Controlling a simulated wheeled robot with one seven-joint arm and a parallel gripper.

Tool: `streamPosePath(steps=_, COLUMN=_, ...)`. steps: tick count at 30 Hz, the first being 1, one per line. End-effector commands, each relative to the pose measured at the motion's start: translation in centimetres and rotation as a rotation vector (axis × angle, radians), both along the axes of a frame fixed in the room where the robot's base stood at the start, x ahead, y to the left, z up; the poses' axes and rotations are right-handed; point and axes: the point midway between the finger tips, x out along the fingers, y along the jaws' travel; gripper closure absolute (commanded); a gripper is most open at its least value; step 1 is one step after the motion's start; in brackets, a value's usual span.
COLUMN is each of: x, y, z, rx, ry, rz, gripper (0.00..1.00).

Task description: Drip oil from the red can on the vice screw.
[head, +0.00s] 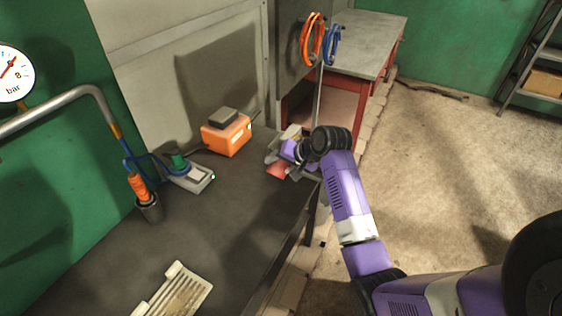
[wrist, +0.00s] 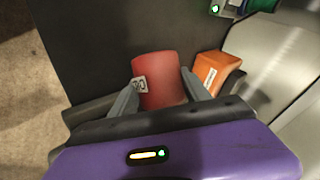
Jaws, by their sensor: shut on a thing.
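My gripper (wrist: 160,95) is shut on the red can (wrist: 157,76), with one grey finger on each side of it. A small white label with dark print shows on the can's side. In the head view the can (head: 278,171) shows as a small red patch below my wrist, at the right edge of the dark bench; I cannot tell how far it is tilted. Grey and pale parts show around my wrist there, but my arm covers much of that spot. I cannot make out the vice or its screw for sure in either view.
An orange box (head: 226,135) with a dark block on top stands left of my gripper. A grey device (head: 188,176) with a green top, a cup (head: 149,208) with an orange-handled tool and a slotted tray (head: 176,292) are also on the bench (head: 200,240). The bench middle is clear.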

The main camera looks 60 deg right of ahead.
Motion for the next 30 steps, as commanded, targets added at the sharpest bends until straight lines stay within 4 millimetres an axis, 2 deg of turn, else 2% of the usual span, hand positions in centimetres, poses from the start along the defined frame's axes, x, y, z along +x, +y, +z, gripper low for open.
streamPosePath(steps=1, x=0.0, y=0.0, z=0.7, rx=0.011, ry=-0.002, rz=-0.001, gripper=1.0)
streamPosePath(steps=11, x=0.1, y=0.2, z=1.7, rx=0.107, ry=-0.006, rz=-0.001, gripper=1.0)
streamPosePath(steps=30, x=0.1, y=0.3, z=2.2, rx=0.168, ry=-0.009, rz=0.0, gripper=1.0)
